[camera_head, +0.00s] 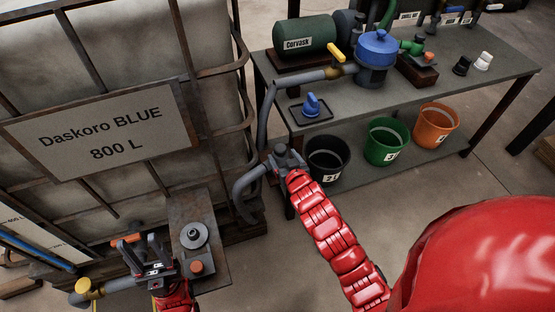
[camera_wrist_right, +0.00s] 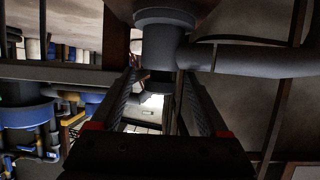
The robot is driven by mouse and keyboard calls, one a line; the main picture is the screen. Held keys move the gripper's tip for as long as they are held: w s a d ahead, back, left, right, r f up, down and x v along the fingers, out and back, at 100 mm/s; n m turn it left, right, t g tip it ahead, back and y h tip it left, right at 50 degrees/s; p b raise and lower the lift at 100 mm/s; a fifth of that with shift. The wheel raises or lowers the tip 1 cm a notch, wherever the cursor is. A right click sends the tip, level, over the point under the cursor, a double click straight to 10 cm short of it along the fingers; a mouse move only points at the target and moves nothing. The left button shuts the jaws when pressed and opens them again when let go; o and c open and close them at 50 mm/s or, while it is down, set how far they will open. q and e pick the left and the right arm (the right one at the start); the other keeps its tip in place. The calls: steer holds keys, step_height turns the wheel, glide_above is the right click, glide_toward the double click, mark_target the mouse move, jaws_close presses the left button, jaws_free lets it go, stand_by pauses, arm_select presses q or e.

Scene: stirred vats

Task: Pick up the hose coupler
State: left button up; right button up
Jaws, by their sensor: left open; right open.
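The hose coupler (camera_wrist_right: 165,38) is a dark grey flanged cylinder at the end of a grey hose (camera_wrist_right: 250,57). In the right wrist view it stands upright just ahead of and between the fingertips; I cannot tell whether they touch it. In the head view the hose (camera_head: 246,190) curves up to my right gripper (camera_head: 287,156), which largely hides the coupler. My right gripper, also in the wrist view (camera_wrist_right: 161,82), is open. My left gripper (camera_head: 142,251) is open at the lower left, near an orange handle and beside a grey box.
A tank labelled Daskoro BLUE (camera_head: 105,130) in a metal cage fills the left. A bench (camera_head: 440,85) carries a green Corvask motor (camera_head: 305,38) and a blue-lidded pump (camera_head: 376,50). Black, green (camera_head: 387,142) and orange buckets stand on its lower shelf.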

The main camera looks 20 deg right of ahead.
steer(key=shift+x, duration=3.05)
steer(key=shift+a, duration=0.1)
steer(key=c, duration=1.2)
steer(key=shift+r, duration=0.1)
steer(key=shift+r, duration=0.1)
